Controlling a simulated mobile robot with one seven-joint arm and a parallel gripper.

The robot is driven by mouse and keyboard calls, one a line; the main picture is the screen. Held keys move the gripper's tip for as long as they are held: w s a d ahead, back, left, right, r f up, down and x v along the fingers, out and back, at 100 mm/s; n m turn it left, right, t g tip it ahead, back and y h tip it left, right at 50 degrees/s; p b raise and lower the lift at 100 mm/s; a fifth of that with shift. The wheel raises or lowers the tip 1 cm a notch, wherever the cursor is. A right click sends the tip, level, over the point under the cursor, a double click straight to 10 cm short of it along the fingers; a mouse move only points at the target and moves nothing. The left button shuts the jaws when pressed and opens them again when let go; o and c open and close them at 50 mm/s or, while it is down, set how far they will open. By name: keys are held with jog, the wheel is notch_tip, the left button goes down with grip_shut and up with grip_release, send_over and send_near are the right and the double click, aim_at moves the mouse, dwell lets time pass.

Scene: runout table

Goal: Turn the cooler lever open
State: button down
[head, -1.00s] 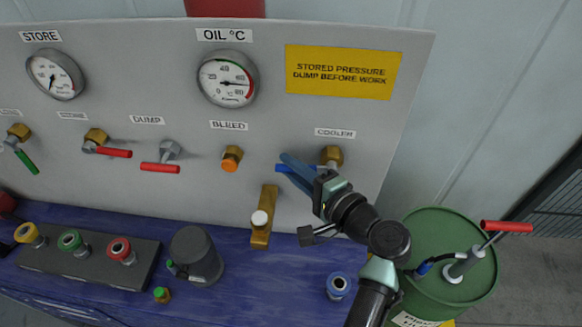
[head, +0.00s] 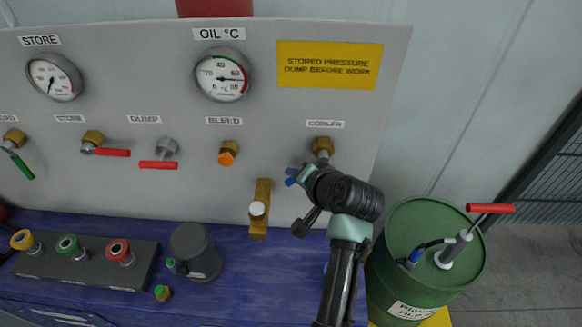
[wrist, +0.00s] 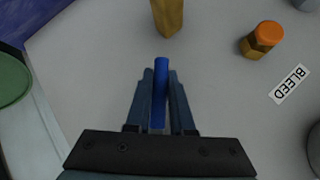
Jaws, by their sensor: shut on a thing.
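The cooler valve has a brass body (head: 322,147) under the COOLER label (head: 325,124) at the panel's right. Its blue lever shows only as a tip (head: 290,182) below and left of the body; my gripper and wrist cover the rest. The lever slants down to the left. My gripper (head: 294,174) is shut on the lever. In the wrist view the blue lever (wrist: 161,90) lies lengthwise between the two fingers of my gripper (wrist: 160,75), its end just past the fingertips.
The orange-capped bleed fitting (head: 228,153) sits further left. A green drum (head: 425,240) with a red-handled pump stands right of my arm. A dark grey pot (head: 195,250) stands on the blue bench.

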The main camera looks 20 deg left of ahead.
jog(key=shift+w+d+f+n+t+h+p, duration=0.15)
jog(key=shift+w+d+f+n+t+h, duration=0.15)
jog(key=shift+d+n+h, duration=0.5)
jog(key=shift+w+d+f+n+t+h+p, duration=0.15)
jog(key=shift+d+f+n+t+h, duration=0.2)
jog(key=shift+d+h, duration=0.8)
jog(key=shift+w+d+f+n+t+h+p, duration=0.2)
jog(key=shift+d+f+n+h, duration=0.3)
jog(key=shift+h, duration=0.95)
jog(key=shift+d+r, duration=0.1)
jog(key=c, duration=0.8)
grip_release()
jog(key=shift+w, duration=0.1)
jog(key=b+v, duration=0.2)
jog(key=v, duration=1.1)
jog(key=shift+b, duration=0.3)
jog(key=shift+w+r, duration=0.1)
jog(key=shift+r, duration=0.05)
